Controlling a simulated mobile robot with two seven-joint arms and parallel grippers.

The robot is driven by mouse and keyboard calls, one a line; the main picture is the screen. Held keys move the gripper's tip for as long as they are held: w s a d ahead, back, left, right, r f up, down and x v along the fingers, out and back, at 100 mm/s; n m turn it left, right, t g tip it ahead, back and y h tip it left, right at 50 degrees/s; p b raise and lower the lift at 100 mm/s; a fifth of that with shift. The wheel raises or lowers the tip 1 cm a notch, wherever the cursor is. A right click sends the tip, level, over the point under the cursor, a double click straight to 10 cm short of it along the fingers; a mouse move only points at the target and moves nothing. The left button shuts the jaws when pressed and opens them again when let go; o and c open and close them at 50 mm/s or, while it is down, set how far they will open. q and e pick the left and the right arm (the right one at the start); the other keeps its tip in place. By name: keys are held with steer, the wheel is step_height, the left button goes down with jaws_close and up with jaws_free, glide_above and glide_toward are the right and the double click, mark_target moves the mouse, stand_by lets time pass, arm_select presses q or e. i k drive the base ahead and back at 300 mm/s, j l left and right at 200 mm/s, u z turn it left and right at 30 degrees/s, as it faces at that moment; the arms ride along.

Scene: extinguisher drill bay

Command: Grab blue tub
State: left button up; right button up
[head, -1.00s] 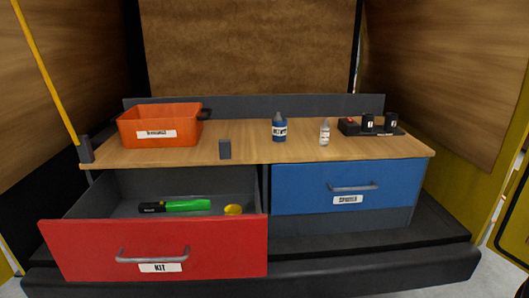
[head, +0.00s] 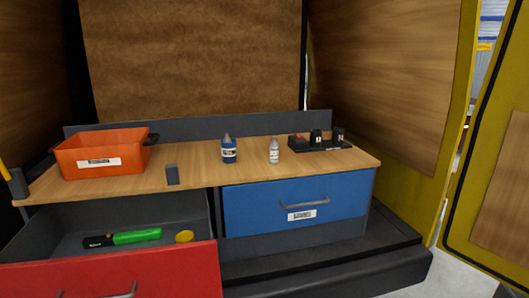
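The blue tub (head: 229,152) is a small blue container with a grey pointed top and a white label. It stands upright on the wooden worktop (head: 200,181), near the middle, in the head view. A small clear-white bottle (head: 274,151) stands just to its right, apart from it. Neither of my grippers shows in the head view.
A black charger dock (head: 320,144) is at the right. The red drawer (head: 120,277) is open, holding a green-black tool (head: 124,238); the blue drawer (head: 296,203) is shut.

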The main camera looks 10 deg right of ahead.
mark_target(229, 150)
steer(key=u, duration=0.75)
steer(key=i+l+u, duration=0.1)
steer(key=l+u, duration=1.05)
steer(key=l, duration=0.55)
